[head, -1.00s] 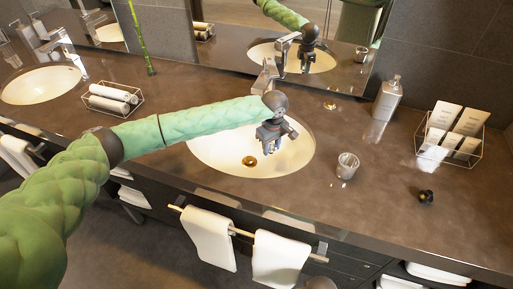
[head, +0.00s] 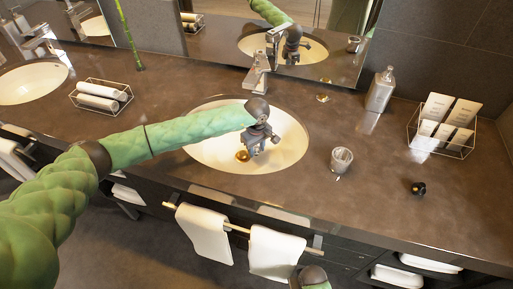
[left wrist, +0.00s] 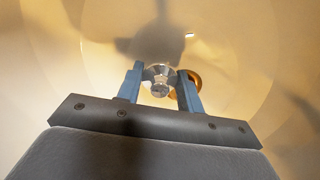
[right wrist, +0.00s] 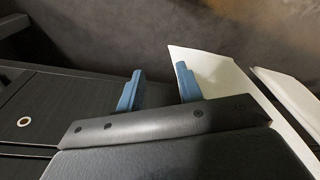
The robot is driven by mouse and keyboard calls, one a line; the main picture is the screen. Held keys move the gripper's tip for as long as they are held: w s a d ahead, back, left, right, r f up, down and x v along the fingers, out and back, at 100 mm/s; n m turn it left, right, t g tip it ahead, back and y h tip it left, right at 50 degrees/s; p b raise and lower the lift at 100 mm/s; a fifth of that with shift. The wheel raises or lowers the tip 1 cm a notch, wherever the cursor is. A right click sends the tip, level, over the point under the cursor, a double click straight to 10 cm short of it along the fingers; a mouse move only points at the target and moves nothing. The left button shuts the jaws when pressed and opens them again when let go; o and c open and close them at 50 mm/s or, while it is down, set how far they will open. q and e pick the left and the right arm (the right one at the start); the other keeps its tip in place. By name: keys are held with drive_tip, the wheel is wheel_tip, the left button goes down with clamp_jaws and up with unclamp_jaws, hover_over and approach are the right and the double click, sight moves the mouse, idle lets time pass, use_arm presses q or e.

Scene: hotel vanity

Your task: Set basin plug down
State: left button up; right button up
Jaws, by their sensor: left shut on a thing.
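The basin plug (left wrist: 160,78) is a small shiny metal piece pinched between the blue fingertips of my left gripper (left wrist: 161,88). In the head view my left gripper (head: 252,147) points down inside the white basin (head: 290,150), close to the gold drain (head: 242,156). In the left wrist view the gold drain ring (left wrist: 193,84) shows just right of the plug, partly behind a finger. I cannot tell whether the plug touches the basin. My right gripper (right wrist: 158,88) is open and empty, below the counter front by the white towels.
The faucet (head: 260,75) stands behind the basin. A glass (head: 341,160), a soap bottle (head: 381,90), a wire rack of packets (head: 447,125) and a small dark object (head: 418,188) are to the right. Towels (head: 203,232) hang in front. Counter around the glass is clear.

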use_arm(q)
drive_tip(key=shift+f, duration=0.15)
use_arm(e)
drive_tip(key=shift+r, duration=0.6)
use_arm(q)
drive_tip(key=shift+f, duration=0.1)
drive_tip(key=shift+b, duration=0.3)
use_arm(e)
drive_tip(key=shift+w+r, duration=0.2)
drive_tip(key=shift+r, duration=0.35)
use_arm(q)
drive_tip(key=shift+f, duration=0.1)
use_arm(e)
drive_tip(key=shift+s, duration=0.1)
drive_tip(key=shift+a+r, duration=0.2)
drive_tip(key=shift+r, duration=0.3)
use_arm(q)
drive_tip(key=shift+f, duration=0.1)
use_arm(e)
drive_tip(key=shift+r, duration=0.15)
